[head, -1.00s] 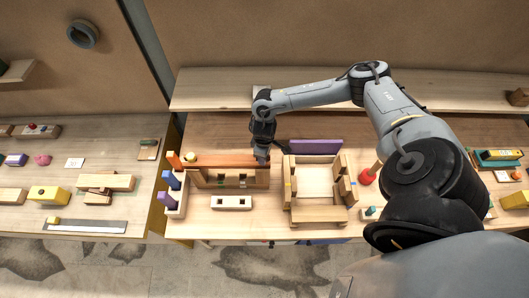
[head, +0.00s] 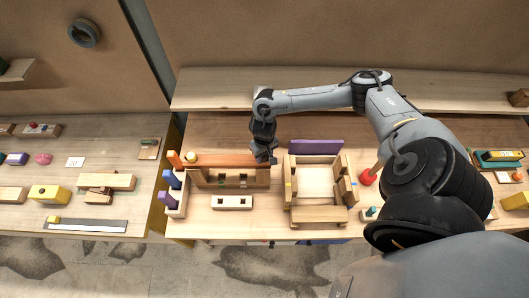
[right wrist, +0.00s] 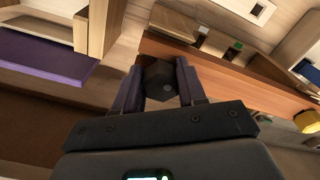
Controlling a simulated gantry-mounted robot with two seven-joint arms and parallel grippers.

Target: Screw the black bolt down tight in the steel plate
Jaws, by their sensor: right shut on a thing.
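My right gripper (head: 267,157) is at the right end of a long reddish-brown wooden piece in the head view. In the right wrist view its two fingers (right wrist: 160,82) are shut on a dark hexagonal head, which I take to be the black bolt (right wrist: 162,80). The bolt's shank is hidden behind the head, so I cannot tell whether it sits in a hole or how deep. I cannot make out the steel plate in either view. My left gripper is not in view.
The reddish-brown piece (head: 225,160) lies beside the gripper. A wooden frame (head: 316,180) with a purple board (head: 315,146) behind stands to the right. A pale block with holes (head: 232,202) lies in front. A rack with coloured pegs (head: 177,203) stands at left.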

